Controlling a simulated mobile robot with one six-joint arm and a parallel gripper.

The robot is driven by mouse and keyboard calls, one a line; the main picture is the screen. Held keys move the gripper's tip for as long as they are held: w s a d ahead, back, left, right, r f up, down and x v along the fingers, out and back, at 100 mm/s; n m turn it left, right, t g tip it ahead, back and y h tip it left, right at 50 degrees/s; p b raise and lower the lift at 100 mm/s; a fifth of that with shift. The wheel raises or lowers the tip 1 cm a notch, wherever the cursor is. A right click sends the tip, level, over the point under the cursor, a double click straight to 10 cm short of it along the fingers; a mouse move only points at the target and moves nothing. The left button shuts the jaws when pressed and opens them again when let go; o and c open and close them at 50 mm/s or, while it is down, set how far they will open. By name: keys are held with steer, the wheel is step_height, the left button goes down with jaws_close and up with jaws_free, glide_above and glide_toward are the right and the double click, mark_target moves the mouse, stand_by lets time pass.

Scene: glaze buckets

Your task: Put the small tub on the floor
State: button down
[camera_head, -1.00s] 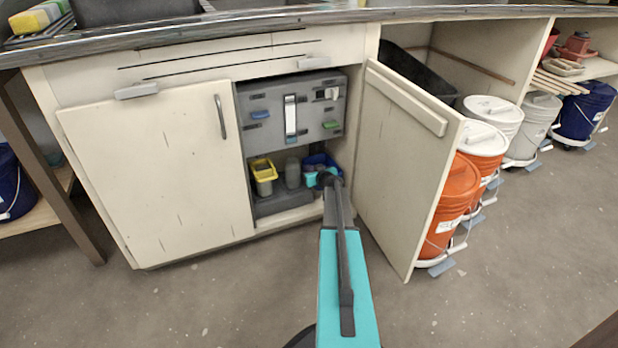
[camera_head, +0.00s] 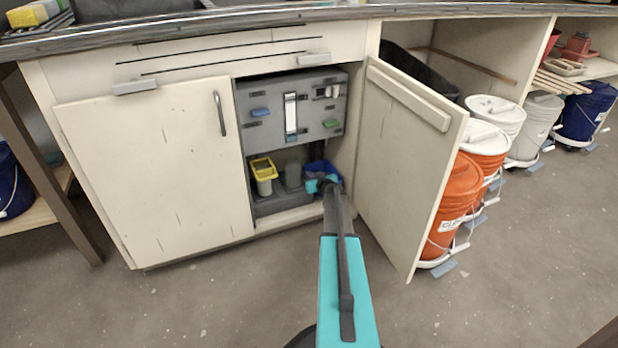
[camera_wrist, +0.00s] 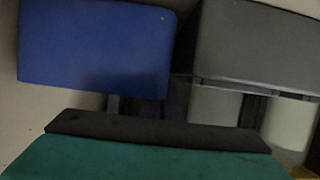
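A small blue tub (camera_head: 320,166) is inside the open cabinet, at the right of its low shelf, partly hidden behind my gripper. In the wrist view, a blue block-like shape, likely this tub (camera_wrist: 95,45), fills the upper left. My gripper (camera_head: 324,184) is in the cabinet opening at the tub's near side. The wrist view shows its teal body and a dark bar along the bottom; the fingertips are not clear. I cannot tell whether it touches the tub. A small tub with a yellow rim (camera_head: 264,172) stands on the shelf to the left.
A grey bottle-like container (camera_head: 293,174) stands between the tubs. A grey panel (camera_head: 290,108) hangs above them. The open cabinet door (camera_head: 405,165) stands close to the right of my arm. Lidded buckets (camera_head: 450,205) stand beyond it. The floor (camera_head: 220,300) in front is clear.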

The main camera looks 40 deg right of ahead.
steer(key=shift+f+b, duration=0.45)
steer(key=shift+b, duration=0.35)
steer(key=c, duration=2.5)
jaws_free()
steer(key=shift+o, duration=1.1)
steer(key=shift+r+p, duration=0.25)
steer(key=shift+p, duration=0.15)
steer(key=shift+r+p, duration=0.6)
steer(key=shift+p, duration=0.5)
steer(key=p+v, duration=0.1)
steer(key=v, duration=1.1)
steer(key=shift+f+p, duration=0.25)
steer(key=shift+p, duration=0.1)
